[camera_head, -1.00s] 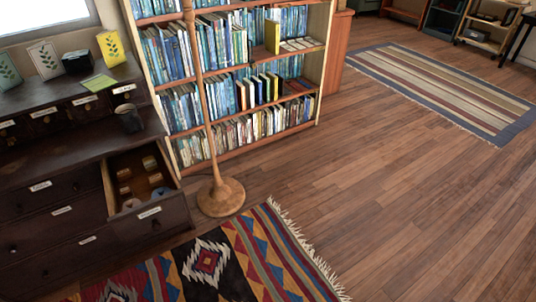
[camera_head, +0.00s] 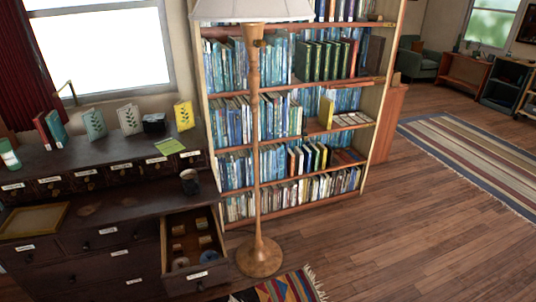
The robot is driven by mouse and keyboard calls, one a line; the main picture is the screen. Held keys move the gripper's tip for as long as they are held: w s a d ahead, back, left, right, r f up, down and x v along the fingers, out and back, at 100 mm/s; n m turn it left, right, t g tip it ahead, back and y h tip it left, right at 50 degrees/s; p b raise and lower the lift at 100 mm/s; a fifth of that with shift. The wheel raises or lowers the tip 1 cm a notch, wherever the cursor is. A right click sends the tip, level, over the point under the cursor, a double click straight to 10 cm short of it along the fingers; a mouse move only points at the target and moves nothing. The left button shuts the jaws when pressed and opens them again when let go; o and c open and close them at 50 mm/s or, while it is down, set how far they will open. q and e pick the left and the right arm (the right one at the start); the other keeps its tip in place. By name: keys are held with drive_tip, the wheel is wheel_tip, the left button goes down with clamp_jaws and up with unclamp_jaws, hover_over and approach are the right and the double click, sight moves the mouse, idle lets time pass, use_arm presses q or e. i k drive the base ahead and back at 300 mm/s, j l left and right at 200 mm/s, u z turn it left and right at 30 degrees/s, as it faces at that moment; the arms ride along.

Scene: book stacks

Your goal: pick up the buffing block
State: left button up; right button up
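An open drawer (camera_head: 198,279) sticks out of the dark wooden cabinet at the left. Several small things lie inside it, among them small tan blocks (camera_head: 205,240) and greyish round pieces (camera_head: 209,256). One of the blocks may be the buffing block, but they are too small to tell which. Neither of my grippers is in view.
A floor lamp (camera_head: 258,258) stands just right of the drawer, in front of a full bookcase (camera_head: 372,130). The cabinet top holds a dark cup (camera_head: 189,180), a wooden frame (camera_head: 34,221) and small cards.

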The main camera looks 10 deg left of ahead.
sight(206, 241)
drive_tip(key=u, duration=1)
